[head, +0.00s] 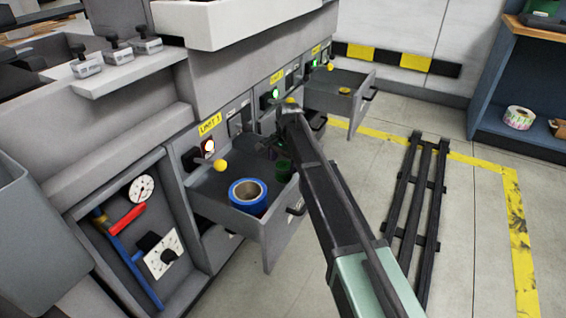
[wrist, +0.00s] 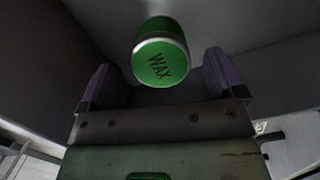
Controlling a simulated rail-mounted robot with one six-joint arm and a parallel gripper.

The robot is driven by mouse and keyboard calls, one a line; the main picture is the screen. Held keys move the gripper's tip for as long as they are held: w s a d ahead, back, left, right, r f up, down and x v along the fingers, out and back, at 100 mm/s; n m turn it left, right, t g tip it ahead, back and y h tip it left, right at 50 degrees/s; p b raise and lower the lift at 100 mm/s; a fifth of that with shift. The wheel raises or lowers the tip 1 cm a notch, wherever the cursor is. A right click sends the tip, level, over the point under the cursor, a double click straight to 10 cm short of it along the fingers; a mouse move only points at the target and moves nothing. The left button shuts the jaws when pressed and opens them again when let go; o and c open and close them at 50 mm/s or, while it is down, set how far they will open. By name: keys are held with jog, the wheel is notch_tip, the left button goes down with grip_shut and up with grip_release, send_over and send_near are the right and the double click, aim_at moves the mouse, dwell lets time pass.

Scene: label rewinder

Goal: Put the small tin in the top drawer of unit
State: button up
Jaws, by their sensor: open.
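The small tin is a green cylinder with a pale rim and the word WAX on its end (wrist: 161,62). In the wrist view it shows just beyond and between the fingers of my gripper (wrist: 158,76), which is open and empty. Whether a finger touches the tin I cannot tell. In the head view my arm hides most of my gripper, and a green patch (head: 284,168), perhaps the tin, shows beside it. The drawer under the UNIT 1 label (head: 262,226) stands open. Another open drawer (head: 330,103) is at the farther unit, with a yellow object inside.
A black slatted rack (head: 421,195) lies on the floor at the right. A blue shelf (head: 492,90) stands at the far right. Grey walls surround the tin in the wrist view.

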aim_at(286, 164)
notch_tip(286, 164, up, 9)
jog(key=p, duration=0.6)
jog(key=shift+w+d+f+p, duration=0.2)
jog(key=shift+w+d+p, duration=0.1)
jog(key=shift+w, duration=0.1)
jog(key=s+d+n, duration=0.2)
jog(key=s+d, duration=0.4)
jog(key=s, duration=0.4)
jog(key=s+d+n, duration=0.3)
jog(key=s+d, duration=0.4)
jog(key=s, duration=0.4)
jog(key=s+d+n+t, duration=0.1)
jog(key=s+d+n, duration=0.1)
jog(key=s+d, duration=0.5)
jog(key=s, duration=0.4)
jog(key=shift+d+n+h, duration=0.15)
jog(key=shift+n+h, duration=0.25)
jog(key=shift+w+f, duration=0.1)
